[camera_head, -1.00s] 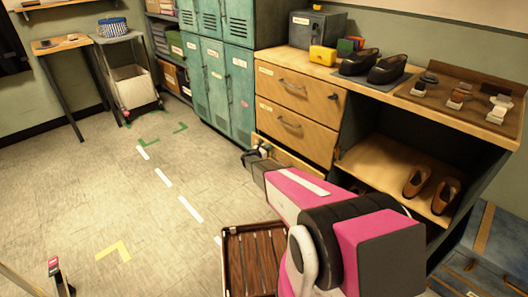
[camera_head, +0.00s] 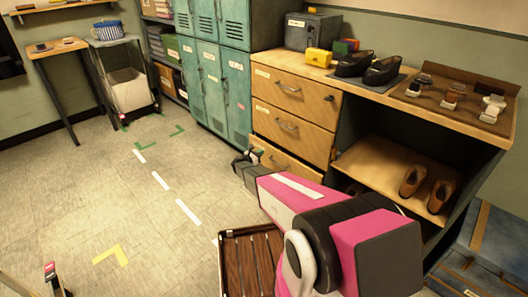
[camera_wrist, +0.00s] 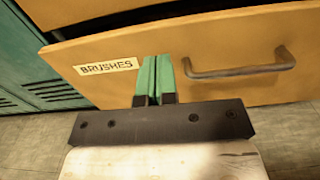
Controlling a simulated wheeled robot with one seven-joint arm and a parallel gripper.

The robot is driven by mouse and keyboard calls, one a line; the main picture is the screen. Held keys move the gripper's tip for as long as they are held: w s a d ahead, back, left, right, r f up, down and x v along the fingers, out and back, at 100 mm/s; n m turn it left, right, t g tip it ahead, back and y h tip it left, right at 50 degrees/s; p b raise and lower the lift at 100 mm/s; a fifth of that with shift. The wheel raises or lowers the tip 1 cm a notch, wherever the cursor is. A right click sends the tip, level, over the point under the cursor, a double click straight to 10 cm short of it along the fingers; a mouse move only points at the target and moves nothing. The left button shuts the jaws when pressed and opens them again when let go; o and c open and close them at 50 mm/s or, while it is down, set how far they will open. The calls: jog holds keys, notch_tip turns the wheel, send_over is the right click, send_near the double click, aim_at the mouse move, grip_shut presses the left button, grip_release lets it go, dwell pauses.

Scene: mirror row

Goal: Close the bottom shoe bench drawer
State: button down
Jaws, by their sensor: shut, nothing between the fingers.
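The bottom drawer (camera_head: 288,163) of the wooden shoe bench (camera_head: 362,158) is below two other drawers, partly hidden by my arm in the head view. In the wrist view its front (camera_wrist: 220,85) bears a BRUSHES label (camera_wrist: 106,66) and a dark bar handle (camera_wrist: 240,70). Its top edge stands slightly proud of the drawer above, with a narrow dark gap. My gripper (camera_head: 250,156) is shut and empty at the drawer's left part. Its green fingertips (camera_wrist: 154,62) are at the front, between label and handle; contact cannot be told for certain.
Teal lockers (camera_head: 212,85) stand directly left of the bench. A slatted wooden crate (camera_head: 232,262) is on the floor below my arm. Brown shoes (camera_head: 412,180) sit on the open shelf at right. The floor to the left is mostly clear.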

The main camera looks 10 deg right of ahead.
jog(key=v, duration=0.7)
jog(key=shift+a, duration=0.2)
jog(key=c, duration=1.7)
grip_release()
jog(key=shift+s+a, duration=0.2)
jog(key=shift+s, duration=0.05)
jog(key=o, duration=0.5)
jog(key=shift+s+a, duration=0.1)
jog(key=shift+s, duration=0.05)
jog(key=s+d+m, duration=0.2)
jog(key=m, duration=0.3)
jog(key=s+d+f+m+y, duration=0.1)
jog(key=s+d+m, duration=0.1)
jog(key=m, duration=0.3)
jog(key=s+d+f+m+g, duration=0.1)
jog(key=s+d+m, duration=0.1)
jog(key=m, duration=0.3)
jog(key=shift+s+d+f+y, duration=0.15)
jog(key=shift+s+d+y, duration=0.05)
jog(key=shift+d+y, duration=0.1)
jog(key=w+d+f+m, duration=0.1)
jog(key=d, duration=0.2)
jog(key=w+d+f+m, duration=0.1)
jog(key=w+d, duration=0.1)
jog(key=d, duration=0.1)
jog(key=w+d+m, duration=0.1)
jog(key=w+d, duration=0.1)
jog(key=d, duration=0.1)
jog(key=shift+d+f, duration=0.35)
jog(key=shift+f, duration=0.05)
